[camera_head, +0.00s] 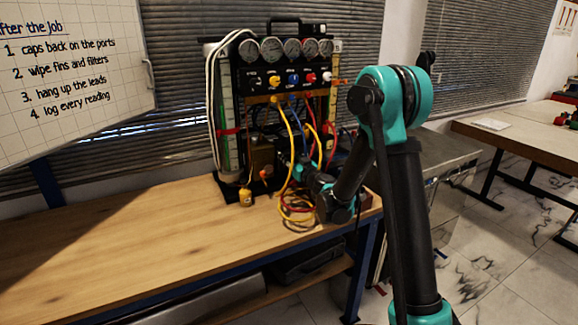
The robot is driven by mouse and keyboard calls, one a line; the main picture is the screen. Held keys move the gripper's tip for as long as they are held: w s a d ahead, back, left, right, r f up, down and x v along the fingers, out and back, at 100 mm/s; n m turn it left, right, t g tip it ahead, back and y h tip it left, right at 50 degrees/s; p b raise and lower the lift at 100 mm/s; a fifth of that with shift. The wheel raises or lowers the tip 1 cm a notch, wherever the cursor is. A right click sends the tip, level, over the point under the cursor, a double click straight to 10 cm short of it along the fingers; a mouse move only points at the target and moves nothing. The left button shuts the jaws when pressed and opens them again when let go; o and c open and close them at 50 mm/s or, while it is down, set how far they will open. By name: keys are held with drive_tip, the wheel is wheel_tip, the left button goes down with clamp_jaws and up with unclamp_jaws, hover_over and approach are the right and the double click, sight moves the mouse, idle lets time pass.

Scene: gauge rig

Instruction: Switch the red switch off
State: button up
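The gauge rig (241,87) stands at the back of the wooden bench, with a row of round gauges (272,50) and coloured knobs below them. A red knob (310,78) shows on its panel, but I cannot tell whether it is the red switch. A small orange-red part (264,173) shows low at the front of a brownish box (262,152); its kind and position are too small to tell. My gripper (288,178) is low before the rig, among the hoses, just right of that box. Its fingers are dark and partly hidden, so their opening is unclear.
Yellow, red and blue hoses (284,130) hang from the panel and coil on the bench (130,245) around my wrist. A small yellow item (245,197) stands at the rig's foot. The bench's left half is clear. A grey metal cabinet (445,160) stands at right.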

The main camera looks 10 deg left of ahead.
drive_tip(key=shift+r, duration=2.4)
drive_tip(key=shift+s, duration=0.1)
